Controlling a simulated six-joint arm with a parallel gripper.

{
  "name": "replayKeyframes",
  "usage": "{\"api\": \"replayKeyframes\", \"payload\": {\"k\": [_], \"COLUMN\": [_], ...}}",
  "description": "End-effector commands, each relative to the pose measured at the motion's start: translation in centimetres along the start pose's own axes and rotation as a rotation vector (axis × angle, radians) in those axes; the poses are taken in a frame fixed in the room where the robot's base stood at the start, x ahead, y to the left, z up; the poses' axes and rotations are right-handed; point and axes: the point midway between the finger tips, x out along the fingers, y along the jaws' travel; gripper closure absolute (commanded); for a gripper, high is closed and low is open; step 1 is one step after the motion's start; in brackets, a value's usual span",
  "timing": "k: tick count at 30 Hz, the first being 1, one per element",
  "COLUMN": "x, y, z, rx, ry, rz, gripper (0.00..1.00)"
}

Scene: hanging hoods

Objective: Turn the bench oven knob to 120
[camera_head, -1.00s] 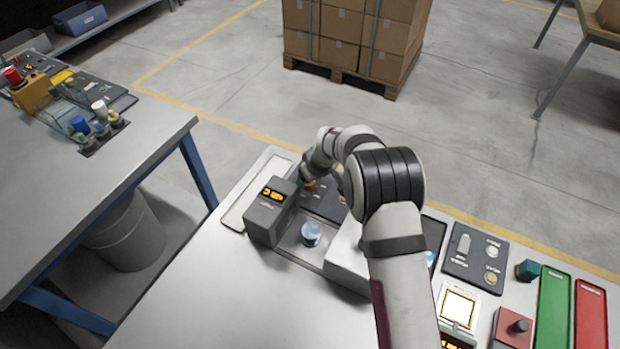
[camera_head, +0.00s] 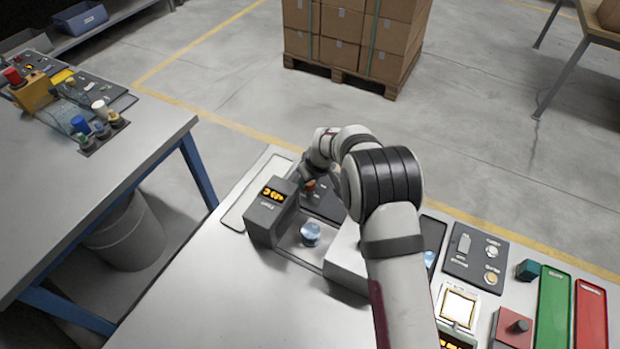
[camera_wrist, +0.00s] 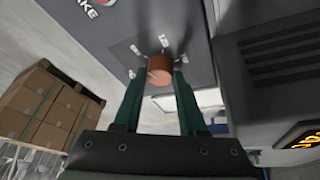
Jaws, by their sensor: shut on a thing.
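An orange-brown round knob (camera_wrist: 160,70) stands on a dark panel (camera_wrist: 195,32) with white marks around it in the wrist view. My gripper (camera_wrist: 160,82) is shut on the knob, with one green finger on each side of it. A mark near the knob is too small to read for certain. In the head view the knob (camera_head: 309,185) shows only as a small orange spot on the dark panel, beside my wrist, which hides part of the panel.
A dark box with a lit orange display (camera_head: 272,204) stands close left of my wrist. A blue-topped round thing (camera_head: 311,232) sits in front, with a pale block (camera_head: 345,262) right of it. The bench front left is clear.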

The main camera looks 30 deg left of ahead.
Motion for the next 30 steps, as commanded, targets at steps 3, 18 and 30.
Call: {"api": "replayKeyframes", "payload": {"k": [3,18,30], "x": [-0.05,0.03,0.08], "y": [-0.06,-0.31,-0.34], "z": [-0.03,-0.23,-0.31], "rx": [0.066,0.485,0.767], "ry": [-0.004,-0.026,-0.042], "rz": [0.028,0.204,0.319], "gripper": [1.00,1.00,1.00]}}
